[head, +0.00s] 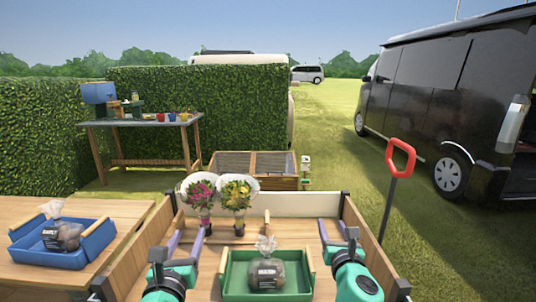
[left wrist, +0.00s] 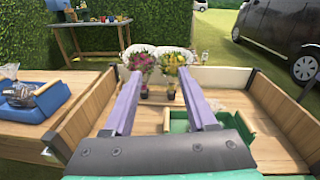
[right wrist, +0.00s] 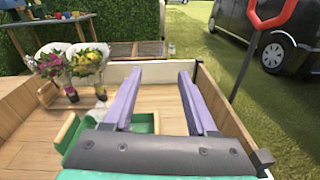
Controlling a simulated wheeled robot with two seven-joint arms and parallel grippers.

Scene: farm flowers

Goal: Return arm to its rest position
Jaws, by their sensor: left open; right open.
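My left gripper (head: 190,236) is open and empty over the wooden cart bed, left of the green tray. In the left wrist view its purple fingers (left wrist: 158,72) stand apart with nothing between them in their grip. My right gripper (head: 338,236) is open and empty over the bed, right of the green tray. The right wrist view shows its fingers (right wrist: 159,76) apart. Both arms come in from the bottom edge of the head view and reach forward, roughly level with each other.
The green tray (head: 230,290) holds a bagged brown item (head: 266,272). Two bouquets, pink (head: 201,194) and yellow (head: 237,194), stand behind it. A blue tray (head: 82,258) with another bag sits on the left table. Low side walls edge the bed; a red-handled tool (head: 401,158) stands right.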

